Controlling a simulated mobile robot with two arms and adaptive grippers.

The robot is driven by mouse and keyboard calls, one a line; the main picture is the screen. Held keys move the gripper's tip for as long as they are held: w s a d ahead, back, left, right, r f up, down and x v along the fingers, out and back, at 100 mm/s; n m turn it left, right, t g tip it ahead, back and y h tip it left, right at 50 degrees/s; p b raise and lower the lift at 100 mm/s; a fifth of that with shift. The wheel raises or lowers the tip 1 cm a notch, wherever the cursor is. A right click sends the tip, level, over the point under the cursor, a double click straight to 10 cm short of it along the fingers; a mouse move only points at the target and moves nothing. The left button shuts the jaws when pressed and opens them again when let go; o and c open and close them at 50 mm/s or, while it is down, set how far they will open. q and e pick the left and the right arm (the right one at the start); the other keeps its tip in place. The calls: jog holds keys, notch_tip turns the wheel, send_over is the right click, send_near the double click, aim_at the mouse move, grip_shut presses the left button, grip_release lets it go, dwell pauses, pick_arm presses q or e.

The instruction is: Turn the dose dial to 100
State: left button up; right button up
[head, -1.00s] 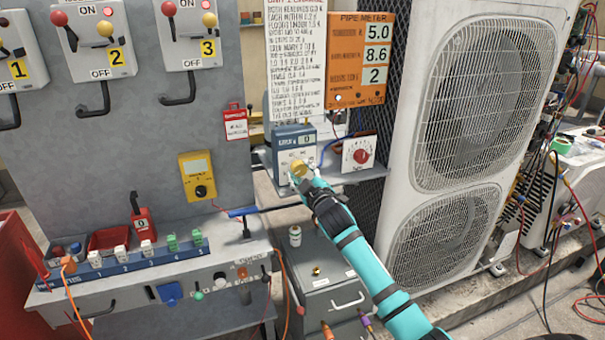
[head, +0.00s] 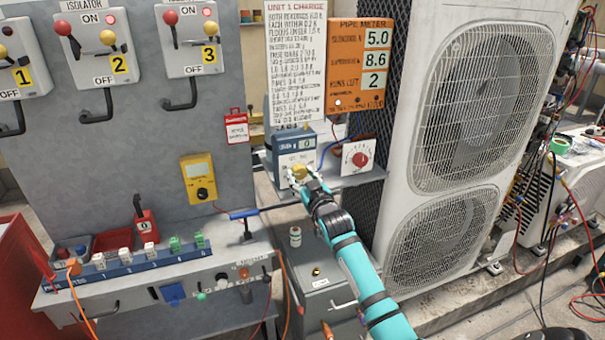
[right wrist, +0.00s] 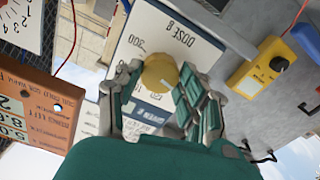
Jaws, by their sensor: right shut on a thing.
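The dose unit (head: 289,141) is a blue-and-white box on a small shelf, with a small display on its upper front that seems to read 0. Its yellow round dose dial (head: 299,171) sits on the front face. My right gripper (head: 303,177) is shut on the dial, fingers on either side. In the right wrist view the dial (right wrist: 160,73) shows between the two fingers (right wrist: 158,95), under the word DOSE on the white face (right wrist: 160,35). A 300 mark is readable; the fingers hide part of the scale. My left gripper is out of view.
A white box with a red dial (head: 359,157) stands just right of the dose unit. The orange pipe meter (head: 357,64) reads 5.0, 8.6 and 2. A yellow multimeter (head: 198,179) hangs left; a large condenser (head: 471,100) stands right.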

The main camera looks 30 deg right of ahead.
jog(key=m+p, duration=0.1)
jog(key=m, duration=0.3)
jog(key=shift+m+p, duration=0.7)
jog(key=shift+m, duration=1.1)
jog(key=o, duration=1.2)
jog(key=shift+s+a, duration=0.1)
jog(key=shift+s, duration=0.05)
jog(key=v, duration=1.1)
jog(key=shift+s+f, duration=0.1)
jog(key=shift+s, duration=0.25)
